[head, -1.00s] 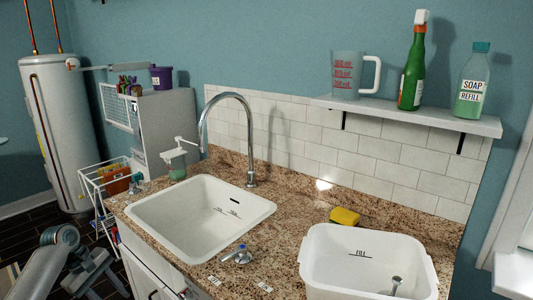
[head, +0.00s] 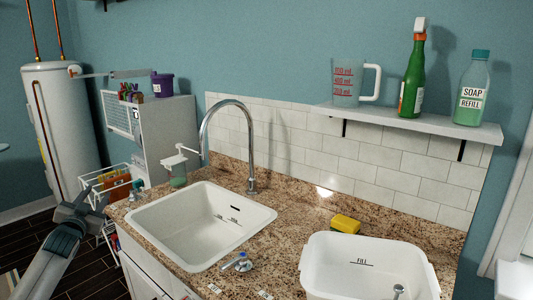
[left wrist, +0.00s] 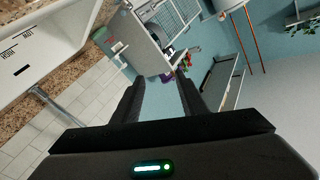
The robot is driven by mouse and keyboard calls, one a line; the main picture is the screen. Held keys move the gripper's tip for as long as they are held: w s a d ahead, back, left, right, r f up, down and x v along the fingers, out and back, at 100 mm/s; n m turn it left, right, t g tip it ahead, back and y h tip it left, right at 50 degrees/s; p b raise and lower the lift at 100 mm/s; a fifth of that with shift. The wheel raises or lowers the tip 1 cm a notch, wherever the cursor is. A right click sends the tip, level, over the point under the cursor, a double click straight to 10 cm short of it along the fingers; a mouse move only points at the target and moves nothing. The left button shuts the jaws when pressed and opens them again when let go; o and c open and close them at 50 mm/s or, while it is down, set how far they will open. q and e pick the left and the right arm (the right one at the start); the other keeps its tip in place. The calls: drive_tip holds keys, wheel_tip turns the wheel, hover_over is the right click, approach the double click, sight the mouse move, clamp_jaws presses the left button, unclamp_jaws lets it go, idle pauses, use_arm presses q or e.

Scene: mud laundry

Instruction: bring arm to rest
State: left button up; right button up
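My left gripper (head: 84,206) is at the left of the head view, raised beside the front left corner of the counter and in front of the wire rack. Its arm comes up from the bottom left. In the left wrist view, the two dark fingers of this gripper (left wrist: 160,92) stand apart with nothing between them. My right gripper is in neither view.
The granite counter (head: 285,227) holds a white sink (head: 170,225), a tap (head: 251,150), a yellow sponge (head: 345,223) and a white basin (head: 368,240). A wire rack (head: 112,180) stands close to the left gripper. A shelf (head: 420,121) holds bottles and a measuring jug.

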use_arm(q)
drive_tip(key=s+d+f+g+h, duration=0.1)
drive_tip(key=s+d+f+g, duration=0.2)
drive_tip(key=f, duration=1.1)
drive_tip(key=s+d+f+m+g, duration=0.1)
drive_tip(key=s+d+f, duration=0.35)
drive_tip(key=f, duration=0.95)
drive_tip(key=s+d+f+g+h, duration=0.1)
drive_tip(key=s+d+f, duration=0.25)
drive_tip(key=f, duration=1.05)
drive_tip(key=s+d+f+g+h, duration=0.15)
drive_tip(key=s+d+f, duration=0.25)
drive_tip(key=s+f, duration=0.7)
drive_tip(key=s+d+f+g+y, duration=0.1)
drive_tip(key=s+d+f+g, duration=0.3)
drive_tip(key=s+f, duration=0.7)
drive_tip(key=s+d+f+g, duration=0.1)
drive_tip(key=s+d+f, duration=0.4)
drive_tip(key=s, duration=0.8)
drive_tip(key=s+d+f+g+h, duration=0.1)
drive_tip(key=s+d+f, duration=0.5)
drive_tip(key=s, duration=0.7)
drive_tip(key=s+d+f+n+g+h, duration=0.1)
drive_tip(key=s+d+f+g, duration=0.2)
drive_tip(key=s, duration=1)
drive_tip(key=d+f, duration=0.2)
drive_tip(key=d, duration=0.2)
drive_tip(key=shift+s+f, duration=0.2)
drive_tip(key=shift+s, duration=0.1)
drive_tip(key=shift+g, duration=0.25)
